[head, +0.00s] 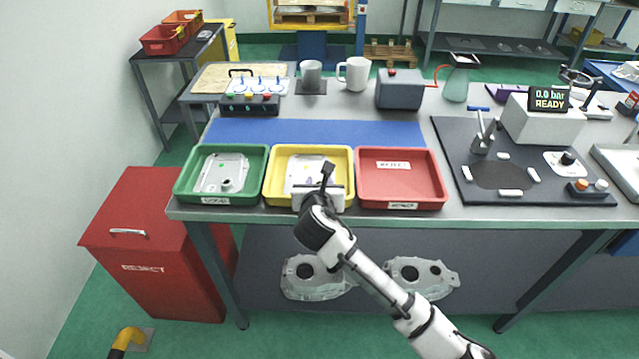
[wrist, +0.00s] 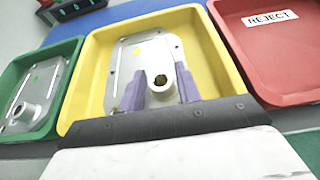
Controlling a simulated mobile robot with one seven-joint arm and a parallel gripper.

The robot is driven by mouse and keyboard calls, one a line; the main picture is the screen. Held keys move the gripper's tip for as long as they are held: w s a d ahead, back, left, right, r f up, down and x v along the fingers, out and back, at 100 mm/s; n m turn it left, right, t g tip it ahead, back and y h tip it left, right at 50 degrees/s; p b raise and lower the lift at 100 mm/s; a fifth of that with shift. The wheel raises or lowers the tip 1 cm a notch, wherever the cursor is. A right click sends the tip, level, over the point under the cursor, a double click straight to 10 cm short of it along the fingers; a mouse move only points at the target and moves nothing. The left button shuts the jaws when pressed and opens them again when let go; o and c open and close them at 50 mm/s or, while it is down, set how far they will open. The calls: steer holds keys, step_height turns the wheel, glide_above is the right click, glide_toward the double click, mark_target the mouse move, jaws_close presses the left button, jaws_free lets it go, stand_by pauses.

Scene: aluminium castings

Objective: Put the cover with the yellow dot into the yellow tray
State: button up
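The yellow tray (head: 348,177) stands on the bench between the green and red trays. A grey metal cover (head: 299,170) is inside it, partly hidden by my gripper (head: 322,192). In the wrist view this cover (wrist: 122,68) shows a small yellowish dot near its middle and a round hollow boss. Whether the cover rests fully on the tray floor (wrist: 90,95) is hard to tell.
The green tray (head: 263,160) holds another cover (head: 226,173) with a greenish dot in the wrist view. The red tray (head: 437,185), labelled REJECT, is empty. A blue mat (head: 320,132) lies clear behind the trays. A black fixture board (head: 450,140) is at right.

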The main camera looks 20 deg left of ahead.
steer(key=shift+o, duration=1.4)
steer(key=shift+r, duration=0.15)
steer(key=p+v, duration=0.2)
steer(key=v, duration=1)
steer(key=shift+a+r, duration=0.1)
steer(key=shift+r, duration=0.05)
